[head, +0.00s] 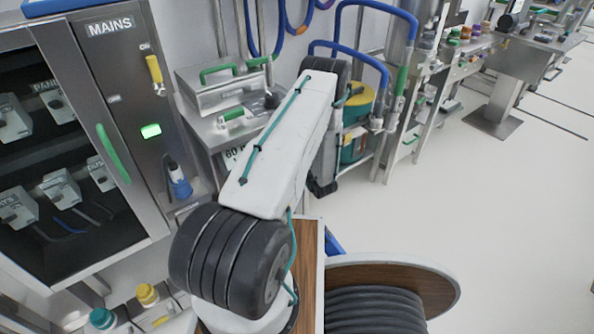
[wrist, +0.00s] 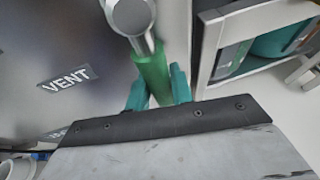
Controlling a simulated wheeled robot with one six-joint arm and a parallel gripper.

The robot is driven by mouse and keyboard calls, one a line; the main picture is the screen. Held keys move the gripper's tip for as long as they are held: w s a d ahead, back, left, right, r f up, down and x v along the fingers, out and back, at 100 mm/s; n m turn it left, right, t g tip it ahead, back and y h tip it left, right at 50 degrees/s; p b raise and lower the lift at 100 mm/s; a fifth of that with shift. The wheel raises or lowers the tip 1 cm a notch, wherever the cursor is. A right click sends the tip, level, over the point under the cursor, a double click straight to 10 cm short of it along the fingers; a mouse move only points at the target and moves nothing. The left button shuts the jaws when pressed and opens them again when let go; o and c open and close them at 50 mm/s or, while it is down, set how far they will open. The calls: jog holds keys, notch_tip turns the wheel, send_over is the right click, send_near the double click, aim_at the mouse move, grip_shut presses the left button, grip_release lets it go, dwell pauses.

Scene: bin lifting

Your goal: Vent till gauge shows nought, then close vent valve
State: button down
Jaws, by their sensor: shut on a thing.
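In the wrist view my gripper (wrist: 158,90) has its two teal fingers on either side of a green lever handle (wrist: 152,72) and is shut on it. The handle joins a round metal valve body (wrist: 130,15) at the top of that view. A plate marked VENT (wrist: 68,78) is on the grey surface to its left. In the head view my arm's links hide the gripper and the valve. I see no gauge face in either view, so its reading cannot be told.
A MAINS cabinet (head: 118,90) with a green handle and lit green display stands at the left. A cable reel (head: 440,285) is at the lower right. The pale floor (head: 500,200) at the right is clear.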

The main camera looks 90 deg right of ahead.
jog(key=shift+s, duration=0.15)
jog(key=c, duration=1.2)
grip_release()
jog(key=shift+c, duration=0.2)
jog(key=v, duration=0.7)
jog(key=shift+a+r, duration=0.2)
jog(key=shift+a, duration=0.1)
jog(key=shift+s, duration=0.25)
